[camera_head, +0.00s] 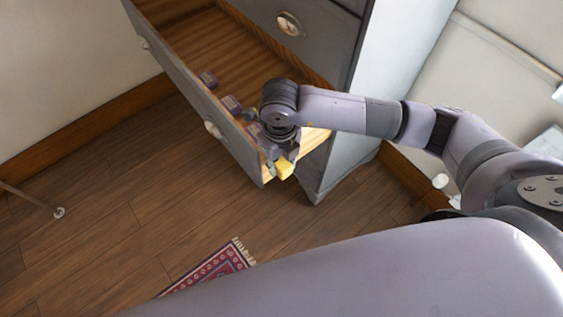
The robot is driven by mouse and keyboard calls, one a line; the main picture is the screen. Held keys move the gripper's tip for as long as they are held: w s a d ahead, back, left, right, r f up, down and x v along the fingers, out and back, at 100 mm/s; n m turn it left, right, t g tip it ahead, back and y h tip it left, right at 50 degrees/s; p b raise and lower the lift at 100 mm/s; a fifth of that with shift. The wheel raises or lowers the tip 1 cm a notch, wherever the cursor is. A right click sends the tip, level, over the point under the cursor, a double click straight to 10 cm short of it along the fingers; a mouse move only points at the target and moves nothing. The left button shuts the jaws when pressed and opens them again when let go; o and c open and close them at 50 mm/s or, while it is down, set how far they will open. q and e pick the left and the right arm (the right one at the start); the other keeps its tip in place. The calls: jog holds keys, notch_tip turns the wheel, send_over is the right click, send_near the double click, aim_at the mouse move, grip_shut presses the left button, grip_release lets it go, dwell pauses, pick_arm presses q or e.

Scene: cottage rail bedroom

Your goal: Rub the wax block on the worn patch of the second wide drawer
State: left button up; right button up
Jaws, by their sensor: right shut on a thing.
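An open wide drawer (183,84) of the grey dresser is pulled out, with its bare wooden inside showing. My right gripper (283,165) is at the drawer's near right corner, pointing down. It is shut on the yellow wax block (285,170), which shows at the fingertips beside the drawer's front corner. I cannot tell whether the block touches the drawer. The worn patch cannot be made out; the gripper and wrist cover that corner. My left gripper is not in view.
Several small purple boxes (231,104) lie in the drawer along its front. A closed drawer with a round knob (290,24) is above. A red patterned rug (212,267) lies on the wooden floor. The floor left of the drawer is mostly clear.

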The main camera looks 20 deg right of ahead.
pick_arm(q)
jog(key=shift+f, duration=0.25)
pick_arm(e)
jog(key=shift+w+a, duration=0.15)
jog(key=shift+w, duration=0.35)
pick_arm(q)
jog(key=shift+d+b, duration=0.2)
jog(key=shift+b, duration=0.1)
pick_arm(e)
jog(key=shift+w, duration=0.2)
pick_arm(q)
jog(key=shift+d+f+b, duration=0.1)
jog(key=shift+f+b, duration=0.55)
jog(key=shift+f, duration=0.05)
pick_arm(e)
jog(key=shift+w+a+r, duration=0.1)
jog(key=shift+w+a, duration=0.05)
dwell(0.4)
